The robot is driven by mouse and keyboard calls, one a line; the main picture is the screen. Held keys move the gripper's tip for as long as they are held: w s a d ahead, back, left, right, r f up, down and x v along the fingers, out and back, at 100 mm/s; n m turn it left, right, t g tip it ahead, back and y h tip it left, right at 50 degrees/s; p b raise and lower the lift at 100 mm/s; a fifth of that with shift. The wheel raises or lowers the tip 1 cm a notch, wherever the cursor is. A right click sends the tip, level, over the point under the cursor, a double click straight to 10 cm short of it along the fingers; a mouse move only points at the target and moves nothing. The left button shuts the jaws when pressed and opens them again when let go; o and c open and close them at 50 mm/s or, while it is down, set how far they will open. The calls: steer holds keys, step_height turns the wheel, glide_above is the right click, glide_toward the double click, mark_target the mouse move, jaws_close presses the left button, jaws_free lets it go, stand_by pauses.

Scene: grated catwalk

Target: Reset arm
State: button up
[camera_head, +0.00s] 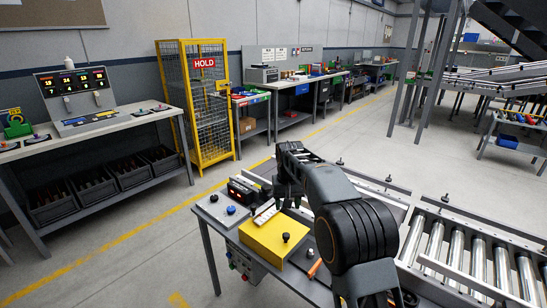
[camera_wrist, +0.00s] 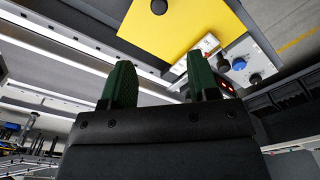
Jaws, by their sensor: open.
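My gripper (camera_head: 287,193) is open and hangs above the far side of a small work table in the head view. In the wrist view its two green fingers (camera_wrist: 158,85) stand apart with nothing between them. A yellow plate with a black knob (camera_head: 274,242) lies on the table, nearer the camera than my gripper; the yellow plate also shows at the top of the wrist view (camera_wrist: 178,28). My arm reaches in from the lower right and is bent at the elbow.
A small panel with a blue knob (camera_head: 231,211) and a black box with a red display (camera_head: 243,190) sit beside the plate. A roller conveyor (camera_head: 465,258) runs along the right. A yellow cage with a HOLD sign (camera_head: 205,110) and a bench (camera_head: 110,122) stand behind. The floor at left is clear.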

steer(key=s+f, duration=0.3)
steer(key=f, duration=0.1)
steer(key=s+d+r+t+p, duration=0.1)
steer(key=s+d+r, duration=0.2)
steer(key=s, duration=0.6)
steer(key=s+d+r+t+p, duration=0.1)
steer(key=s+d+r+p, duration=0.1)
steer(key=s, duration=0.6)
steer(key=s+d+r+t+p, duration=0.1)
steer(key=s+d+r+p, duration=0.1)
steer(key=s, duration=0.7)
step_height(320, 180, up, 2)
steer(key=shift+s+d+r+m, duration=0.15)
steer(key=shift+s+d+m, duration=0.15)
steer(key=shift+d, duration=0.6)
steer(key=shift+c, duration=0.4)
